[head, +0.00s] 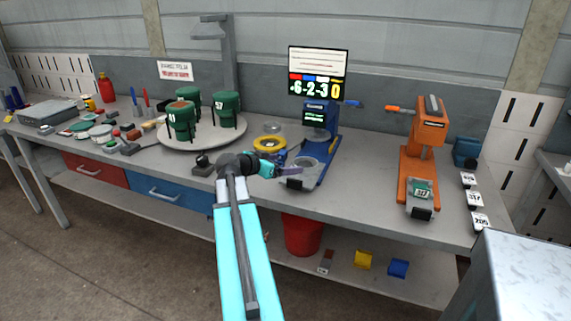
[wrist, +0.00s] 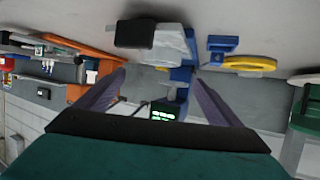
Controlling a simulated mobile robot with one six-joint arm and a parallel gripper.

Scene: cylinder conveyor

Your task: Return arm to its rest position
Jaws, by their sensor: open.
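My arm reaches forward from the bottom of the head view, with a cyan link rising to a dark joint near the bench's front edge. My gripper (head: 291,170) is beyond that joint, over the workbench (head: 365,201), pointing right toward the blue device (head: 326,165). In the wrist view the two purple fingers of my gripper (wrist: 158,98) are spread wide with nothing between them. The blue device (wrist: 180,75) shows beyond and between the fingers in that view. I cannot tell the exact gap between the fingertips and the device.
A round grey stand (head: 205,137) holds green containers at left. A yellow ring (head: 269,145) lies behind the gripper. An orange device (head: 424,145) stands right. A monitor (head: 318,72) is at the back. A red bin (head: 302,236) is below. A metal box (head: 520,260) is at lower right.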

